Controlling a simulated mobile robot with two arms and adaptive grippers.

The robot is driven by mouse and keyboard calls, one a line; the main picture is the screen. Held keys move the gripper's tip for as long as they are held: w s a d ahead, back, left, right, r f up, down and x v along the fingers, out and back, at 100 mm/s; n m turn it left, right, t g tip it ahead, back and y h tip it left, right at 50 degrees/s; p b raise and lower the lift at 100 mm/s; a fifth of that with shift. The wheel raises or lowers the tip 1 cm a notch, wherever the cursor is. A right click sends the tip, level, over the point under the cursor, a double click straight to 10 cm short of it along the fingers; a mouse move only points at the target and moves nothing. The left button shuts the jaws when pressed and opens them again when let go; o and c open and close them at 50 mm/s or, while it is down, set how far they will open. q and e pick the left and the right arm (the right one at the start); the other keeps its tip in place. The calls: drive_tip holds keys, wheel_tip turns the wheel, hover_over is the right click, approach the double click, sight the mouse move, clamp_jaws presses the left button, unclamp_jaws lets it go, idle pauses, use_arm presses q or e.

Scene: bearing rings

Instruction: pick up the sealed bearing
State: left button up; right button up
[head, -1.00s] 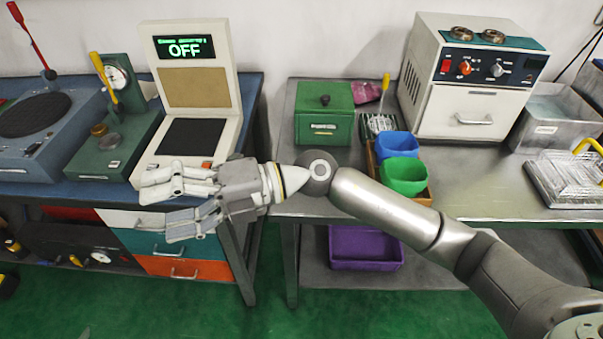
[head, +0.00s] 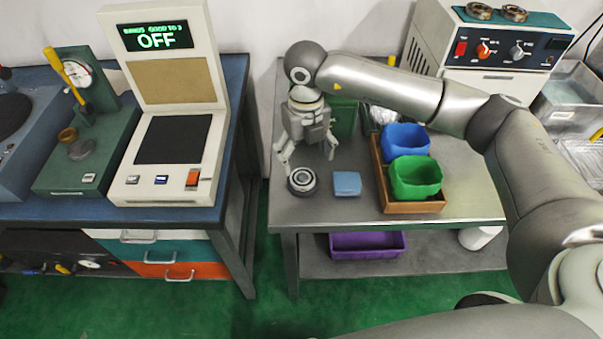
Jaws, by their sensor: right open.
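A round dark-and-grey bearing (head: 302,181) with a ring-shaped top lies flat near the front left of the metal bench (head: 320,211); I take it for the sealed bearing. My right gripper (head: 308,161) points down just behind and above it, with its fingers spread and nothing between them. The left finger appears close to the bearing's back edge; I cannot tell whether they touch. My left gripper is out of view.
A small blue block (head: 347,184) lies right of the bearing. A wooden tray (head: 414,207) holds a blue bin (head: 404,140) and a green bin (head: 415,178). Two rings (head: 479,11) sit on the white oven (head: 493,86). The scale (head: 173,160) reads OFF.

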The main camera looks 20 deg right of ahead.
sight(303, 179)
wheel_tip(303, 179, down, 2)
drive_tip(key=shift+f, duration=0.3)
drive_tip(key=f, duration=0.2)
drive_tip(key=f+p, duration=0.1)
drive_tip(key=f, duration=0.1)
drive_tip(key=shift+s+a+f, duration=0.1)
drive_tip(key=shift+a+f, duration=0.05)
drive_tip(key=shift+a, duration=0.05)
drive_tip(key=shift+f, duration=0.25)
drive_tip(key=c, duration=0.4)
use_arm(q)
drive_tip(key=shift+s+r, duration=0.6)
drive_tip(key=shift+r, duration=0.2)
use_arm(e)
drive_tip(key=c, duration=0.7)
